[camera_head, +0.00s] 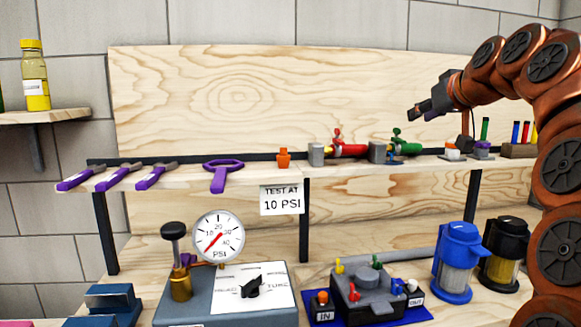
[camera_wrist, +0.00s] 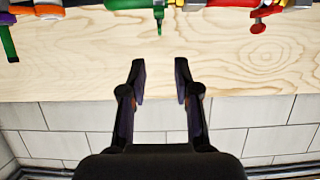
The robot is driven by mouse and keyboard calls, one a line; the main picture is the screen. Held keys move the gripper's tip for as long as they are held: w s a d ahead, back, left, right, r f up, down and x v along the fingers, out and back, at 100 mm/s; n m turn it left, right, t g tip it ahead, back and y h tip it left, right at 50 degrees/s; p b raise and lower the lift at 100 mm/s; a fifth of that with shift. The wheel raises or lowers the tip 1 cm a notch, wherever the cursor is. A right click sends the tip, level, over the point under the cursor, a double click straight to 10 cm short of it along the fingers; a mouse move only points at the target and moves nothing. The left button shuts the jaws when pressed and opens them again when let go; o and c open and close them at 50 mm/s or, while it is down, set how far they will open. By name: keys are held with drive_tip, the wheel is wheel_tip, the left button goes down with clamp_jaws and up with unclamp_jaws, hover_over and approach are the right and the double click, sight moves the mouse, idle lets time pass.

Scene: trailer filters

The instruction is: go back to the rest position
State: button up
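My gripper (camera_head: 422,111) is at the right of the head view, raised above the shelf and in front of the wooden back board (camera_head: 230,95). My orange arm reaches to it from the right edge. In the wrist view, my gripper (camera_wrist: 160,75) has its two fingers apart with nothing between them. The wrist view appears upside down, with shelf items along its top edge. The fittings with the red handle (camera_head: 348,150) and the green handle (camera_head: 405,147) stand on the shelf below my gripper, apart from it.
The shelf (camera_head: 250,178) carries purple-handled tools (camera_head: 152,178), an orange fitting (camera_head: 283,157) and coloured markers (camera_head: 516,132) at right. Below stand a pressure gauge (camera_head: 218,236), a valve block (camera_head: 366,290) and blue (camera_head: 458,250) and black (camera_head: 505,248) filters. Air above the shelf's left is clear.

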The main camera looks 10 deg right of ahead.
drive_tip(key=a+f+n+g+y, duration=0.15)
drive_tip(key=a+f+g, duration=0.25)
drive_tip(key=a+f, duration=0.9)
drive_tip(key=s+a+f+g+y, duration=0.1)
drive_tip(key=s+a+f+g, duration=0.1)
drive_tip(key=s+a+f, duration=0.4)
drive_tip(key=s+a+f+g+y, duration=0.15)
drive_tip(key=a+f, duration=0.25)
drive_tip(key=f, duration=0.4)
drive_tip(key=s+a+f+g+h, duration=0.15)
drive_tip(key=s+f+g, duration=0.25)
drive_tip(key=s+f, duration=0.85)
drive_tip(key=s+a+f+g+h, duration=0.15)
drive_tip(key=s+f+g, duration=0.35)
drive_tip(key=s+f, duration=0.75)
drive_tip(key=s+r+p, duration=0.2)
drive_tip(key=r+p, duration=0.9)
drive_tip(key=r, duration=0.3)
drive_tip(key=s+r+t+p, duration=0.1)
drive_tip(key=s+r+p, duration=0.1)
drive_tip(key=r+p, duration=1)
wheel_tip(320, 180, up, 2)
drive_tip(key=shift+s+a+r, duration=0.1)
drive_tip(key=shift+s+a, duration=0.2)
drive_tip(key=shift+a, duration=0.15)
